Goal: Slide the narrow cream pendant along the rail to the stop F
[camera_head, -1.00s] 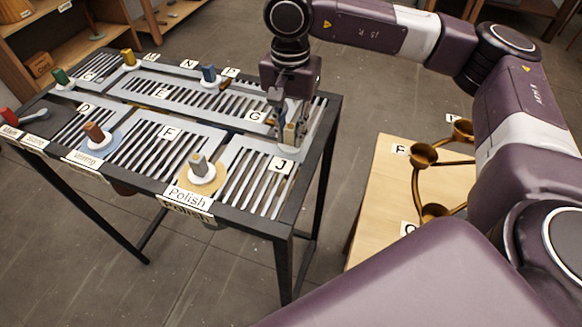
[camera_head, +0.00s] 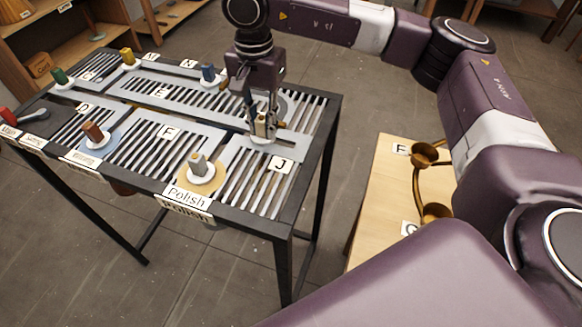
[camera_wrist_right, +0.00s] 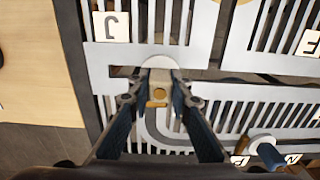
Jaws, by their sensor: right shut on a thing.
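The narrow cream pendant (camera_head: 262,127) stands upright on a small white disc in a pale rail slot, up and to the left of label J. My right gripper (camera_head: 263,121) comes down from above and is shut on it, hiding much of it. In the right wrist view, the pendant's top (camera_wrist_right: 157,93) shows between the fingers (camera_wrist_right: 155,102), with the white disc behind it. The stop label F (camera_head: 170,132) lies on the slatted top to the left of the pendant; it also shows at the right edge of the wrist view (camera_wrist_right: 310,42). My left gripper is out of view.
A grey pendant (camera_head: 198,166) stands on a tan round spot by the Polish sign. A brown pendant (camera_head: 93,131) is farther left; blue (camera_head: 208,73), yellow (camera_head: 128,56) and green (camera_head: 60,76) ones are along the back and left. A wooden table (camera_head: 385,190) with brass cups is right.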

